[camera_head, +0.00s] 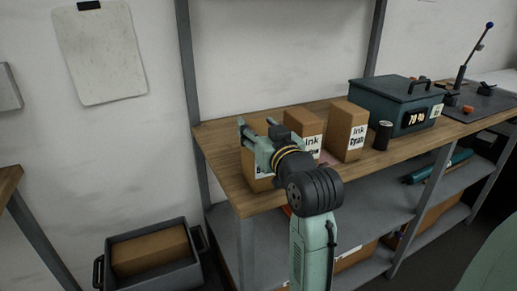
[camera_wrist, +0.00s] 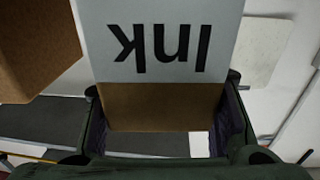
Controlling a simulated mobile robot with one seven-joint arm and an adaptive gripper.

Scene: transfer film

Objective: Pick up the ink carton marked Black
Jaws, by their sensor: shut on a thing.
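Three tan ink cartons with white labels are at the bench's left part. The left carton (camera_head: 262,183) is largely hidden by my arm in the head view; only a scrap of its label shows.
The wooden bench top (camera_head: 222,150) also holds a small dark jar (camera_head: 383,135), a green metal box (camera_head: 385,97) and a lever press (camera_head: 463,75) further right. A grey crate (camera_head: 150,275) with a brown box inside stands below left. A shelf runs underneath.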

